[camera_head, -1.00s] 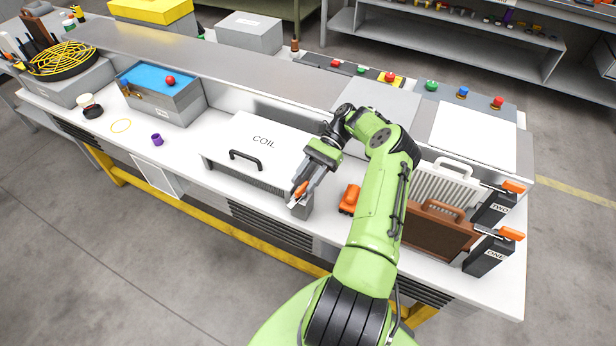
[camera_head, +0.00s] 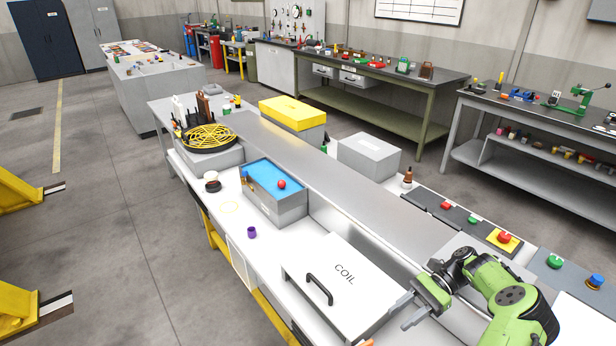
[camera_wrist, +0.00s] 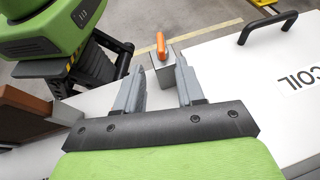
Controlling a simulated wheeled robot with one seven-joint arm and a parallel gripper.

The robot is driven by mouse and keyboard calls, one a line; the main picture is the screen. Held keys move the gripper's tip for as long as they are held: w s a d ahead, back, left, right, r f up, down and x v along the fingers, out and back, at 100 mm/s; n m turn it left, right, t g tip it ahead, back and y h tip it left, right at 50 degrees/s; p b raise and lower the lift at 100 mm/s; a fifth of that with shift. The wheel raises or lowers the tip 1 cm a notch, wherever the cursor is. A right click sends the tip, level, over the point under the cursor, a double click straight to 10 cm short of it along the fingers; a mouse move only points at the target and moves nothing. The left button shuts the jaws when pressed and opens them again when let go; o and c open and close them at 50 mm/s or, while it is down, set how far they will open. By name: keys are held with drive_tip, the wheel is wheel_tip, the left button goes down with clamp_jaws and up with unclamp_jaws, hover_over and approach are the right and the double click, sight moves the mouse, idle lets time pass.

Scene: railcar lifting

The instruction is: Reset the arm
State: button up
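My gripper (camera_head: 400,312) is at the lower right of the head view, beside the right end of the white COIL box (camera_head: 342,282). In the wrist view its two grey fingers (camera_wrist: 160,75) are apart with nothing held between them. Beyond the fingertips, a grey block (camera_wrist: 161,76) with an orange handle (camera_wrist: 160,46) stands on the white bench top. The gripper looks apart from it. My green arm bends in from the lower right corner of the head view.
The COIL box has a black handle (camera_head: 319,289). A blue-topped grey box (camera_head: 275,208), a purple cup (camera_head: 251,232) and a yellow fan guard (camera_head: 208,138) are farther left. Buttons, including a red one on a yellow plate (camera_head: 504,240), line the bench's back right.

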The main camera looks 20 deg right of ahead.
drive_tip(key=a+r+n+h, duration=0.9)
drive_tip(key=a+r+h, duration=0.2)
drive_tip(key=a+r, duration=0.45)
drive_tip(key=s+a+r+n+t+h, duration=0.1)
drive_tip(key=s+a+r+n+t, duration=0.1)
drive_tip(key=s, duration=0.5)
drive_tip(key=s+a+r+n+t+h, duration=0.1)
drive_tip(key=s+a+r+n+t, duration=0.2)
drive_tip(key=s+r+n+t, duration=0.2)
drive_tip(key=s+r+t, duration=0.1)
drive_tip(key=s, duration=0.2)
drive_tip(key=shift+r, duration=0.3)
drive_tip(key=shift+a, duration=0.1)
drive_tip(key=shift+o, duration=0.2)
drive_tip(key=shift+s, duration=0.1)
